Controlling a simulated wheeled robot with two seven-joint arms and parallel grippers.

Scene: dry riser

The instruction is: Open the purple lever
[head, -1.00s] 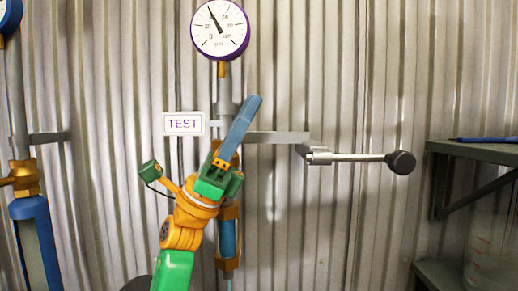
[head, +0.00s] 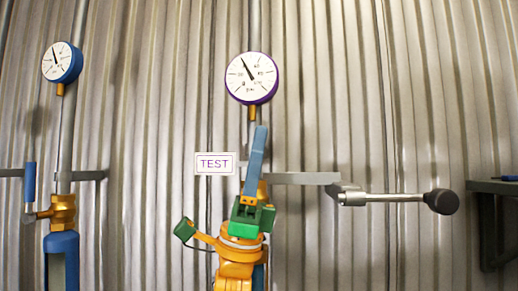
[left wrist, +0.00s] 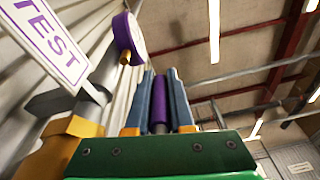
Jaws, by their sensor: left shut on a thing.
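The purple lever (left wrist: 159,114) shows in the left wrist view as an upright purple handle between two blue fingers. My left gripper (left wrist: 160,100) is shut on it, one finger on each side. In the head view my left gripper (head: 256,160) stands almost upright in front of the brass valve and hides the lever. The purple-rimmed gauge (head: 251,78) sits above on the same pipe; it also shows in the left wrist view (left wrist: 128,38). A TEST sign (head: 214,163) is just left of the fingers. My right gripper is not in view.
At left stands another pipe with a blue-rimmed gauge (head: 62,62) and a blue lever (head: 30,182). A shelf edge (head: 490,187) is at far right.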

